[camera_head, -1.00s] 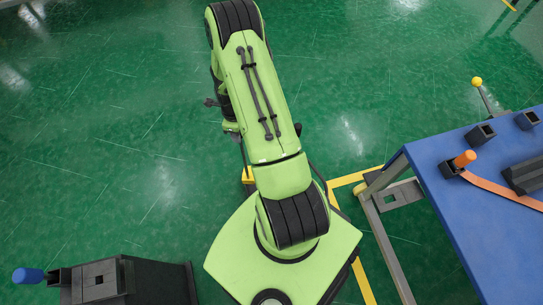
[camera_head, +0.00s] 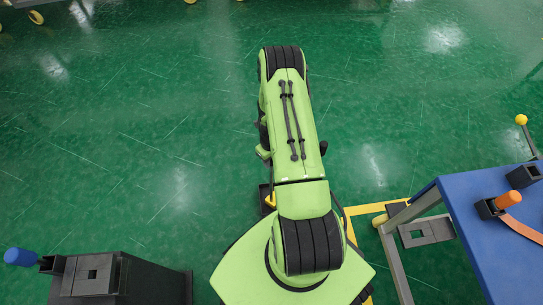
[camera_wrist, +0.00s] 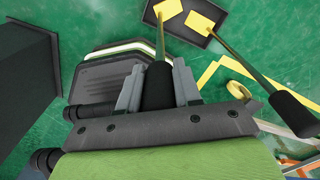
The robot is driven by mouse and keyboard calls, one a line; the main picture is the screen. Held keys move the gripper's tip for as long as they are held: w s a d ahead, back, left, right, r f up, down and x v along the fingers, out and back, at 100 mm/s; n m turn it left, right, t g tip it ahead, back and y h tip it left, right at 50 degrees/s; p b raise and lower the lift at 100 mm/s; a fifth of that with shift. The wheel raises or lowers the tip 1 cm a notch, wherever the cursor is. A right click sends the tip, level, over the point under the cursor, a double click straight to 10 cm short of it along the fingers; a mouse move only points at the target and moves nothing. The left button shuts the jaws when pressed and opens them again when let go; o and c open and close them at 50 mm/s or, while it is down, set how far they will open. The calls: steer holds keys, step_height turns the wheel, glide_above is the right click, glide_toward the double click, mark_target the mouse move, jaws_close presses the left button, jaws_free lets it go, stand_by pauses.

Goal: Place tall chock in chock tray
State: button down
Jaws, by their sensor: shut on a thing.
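In the wrist view my gripper (camera_wrist: 158,86) is shut on the black grip of a tall chock, which has a thin rod and a yellow wedge (camera_wrist: 162,12) at its far end. The wedge overlaps the left end of a dark shallow chock tray (camera_wrist: 178,32) on the floor; I cannot tell whether it touches the tray. A second yellow wedge (camera_wrist: 201,24) shows over the tray, with a rod slanting right to another black grip (camera_wrist: 292,113). In the head view my gripper is hidden beneath my arm, and only a small yellow part (camera_head: 270,200) shows beside it.
A blue-topped table (camera_head: 475,215) with an orange-handled black block (camera_head: 490,209) stands at the right. A black stand (camera_head: 120,278) with a blue handle (camera_head: 20,257) is at the lower left. Yellow floor lines (camera_head: 375,207) run by the table. Green floor beyond is open.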

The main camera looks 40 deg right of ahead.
steer(key=shift+f, duration=0.75)
steer(key=c, duration=0.8)
jaws_free()
